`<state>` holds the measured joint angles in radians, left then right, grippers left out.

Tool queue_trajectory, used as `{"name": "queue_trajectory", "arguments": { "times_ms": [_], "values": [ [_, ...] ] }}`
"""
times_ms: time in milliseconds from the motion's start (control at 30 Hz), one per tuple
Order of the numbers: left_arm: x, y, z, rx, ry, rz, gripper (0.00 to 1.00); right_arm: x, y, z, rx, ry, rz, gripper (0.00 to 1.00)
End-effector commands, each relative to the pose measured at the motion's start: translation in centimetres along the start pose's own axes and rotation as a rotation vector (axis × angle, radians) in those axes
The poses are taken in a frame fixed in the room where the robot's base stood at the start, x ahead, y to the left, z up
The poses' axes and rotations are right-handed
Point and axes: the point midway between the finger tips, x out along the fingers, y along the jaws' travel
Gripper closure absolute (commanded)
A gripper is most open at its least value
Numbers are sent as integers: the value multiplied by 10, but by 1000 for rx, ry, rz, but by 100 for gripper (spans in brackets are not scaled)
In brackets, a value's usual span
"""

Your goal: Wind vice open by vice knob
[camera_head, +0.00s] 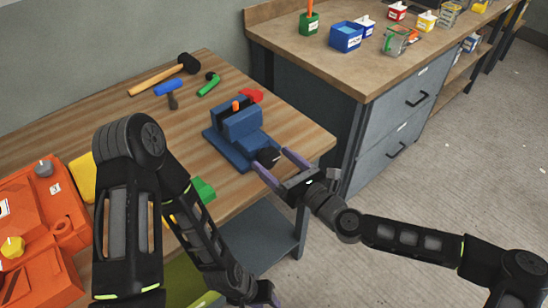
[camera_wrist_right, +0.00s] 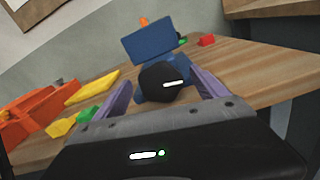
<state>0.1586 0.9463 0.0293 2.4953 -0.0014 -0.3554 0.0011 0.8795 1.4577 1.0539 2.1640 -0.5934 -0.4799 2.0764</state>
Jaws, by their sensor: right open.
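The blue vice (camera_head: 238,128) stands on the wooden bench in the head view, near its right end. Its black knob (camera_head: 268,156) faces my right gripper. An orange piece (camera_head: 236,106) shows at the jaws of the vice. My right gripper (camera_head: 278,160) is open, with its purple fingers either side of the knob. In the right wrist view, the knob (camera_wrist_right: 165,82) sits between the two spread fingers, with a gap on both sides. The vice body (camera_wrist_right: 152,42) rises behind it. My left gripper (camera_head: 262,298) is low at the bottom of the head view, mostly cut off.
A mallet (camera_head: 165,73), a blue-handled hammer (camera_head: 170,90) and a green-handled tool (camera_head: 209,84) lie behind the vice. A red block (camera_head: 251,95) lies beside it. Orange moulds (camera_head: 38,225) fill the bench's left end. A grey drawer cabinet (camera_head: 385,130) stands behind right.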

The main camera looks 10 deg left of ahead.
Motion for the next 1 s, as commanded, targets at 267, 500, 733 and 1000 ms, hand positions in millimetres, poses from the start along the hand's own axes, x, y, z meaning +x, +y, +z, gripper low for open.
{"name": "queue_trajectory", "arguments": {
  "times_ms": [267,500,733,1000],
  "values": [
    [-1,0,0,0,0,0,64,7,0,-1,0,1,0,17],
    [-1,0,0,0,0,0,64,7,0,0,0,1,0,30],
    [-1,0,0,0,0,0,64,7,0,0,0,0,0,48],
    [-1,0,0,0,0,0,64,7,0,0,0,0,0,70]
  ]
}}
